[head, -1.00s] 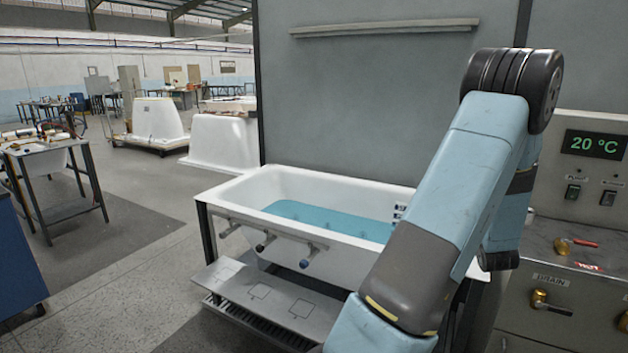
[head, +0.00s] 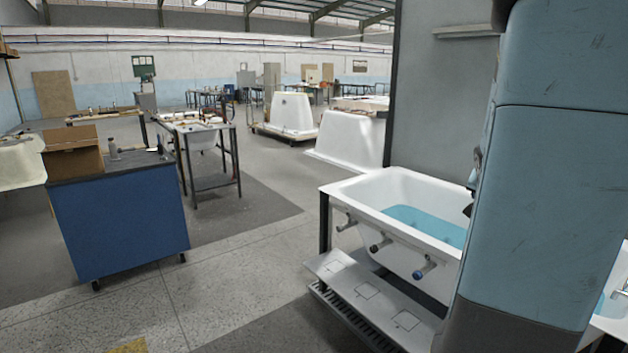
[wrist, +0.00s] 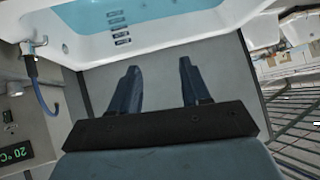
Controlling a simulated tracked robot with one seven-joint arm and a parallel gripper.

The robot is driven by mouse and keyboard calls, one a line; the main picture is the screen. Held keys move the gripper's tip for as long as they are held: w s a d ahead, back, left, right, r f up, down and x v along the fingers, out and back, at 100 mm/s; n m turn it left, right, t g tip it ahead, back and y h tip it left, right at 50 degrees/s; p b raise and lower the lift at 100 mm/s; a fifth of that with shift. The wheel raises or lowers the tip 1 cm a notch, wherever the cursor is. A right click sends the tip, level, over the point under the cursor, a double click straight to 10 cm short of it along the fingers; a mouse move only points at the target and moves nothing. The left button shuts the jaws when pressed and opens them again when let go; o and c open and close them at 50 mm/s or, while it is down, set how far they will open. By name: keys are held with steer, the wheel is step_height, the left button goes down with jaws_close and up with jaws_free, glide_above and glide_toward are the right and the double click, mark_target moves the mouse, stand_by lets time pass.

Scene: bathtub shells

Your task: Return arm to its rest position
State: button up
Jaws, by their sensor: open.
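My gripper (wrist: 157,84) shows in the wrist view with its two dark fingers spread wide and nothing between them. Beyond the fingertips is a grey panel, and past it the white bathtub (wrist: 200,45) with blue water. In the head view my light blue arm fills the right side, and the gripper cannot be seen there. The bathtub (head: 350,190) stands just left of my arm, which hides its right part. Several taps (head: 380,244) stick out from its front side.
A grey step (head: 365,300) lies in front of the tub. A blue cabinet (head: 120,220) with a cardboard box (head: 72,155) stands at left. A workbench (head: 210,150) and upturned white tub shells (head: 345,140) stand behind. The floor between cabinet and tub is clear.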

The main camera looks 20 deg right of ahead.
steer(key=a+r+n+y, duration=0.2)
steer(key=a+r+n, duration=0.1)
steer(key=a, duration=0.9)
steer(key=s+a+n+y, duration=0.1)
steer(key=s+a+n, duration=0.2)
steer(key=a, duration=0.5)
steer(key=s+a+r+n+g+y, duration=0.1)
steer(key=s+a+n+y, duration=0.1)
steer(key=s+a, duration=0.4)
steer(key=s+a+r+n+y, duration=0.1)
steer(key=s+a, duration=0.4)
steer(key=a, duration=0.7)
steer(key=n+y, duration=0.1)
steer(key=n, duration=0.1)
steer(key=shift+a+n, duration=0.15)
steer(key=shift+n, duration=0.15)
steer(key=shift+s, duration=0.1)
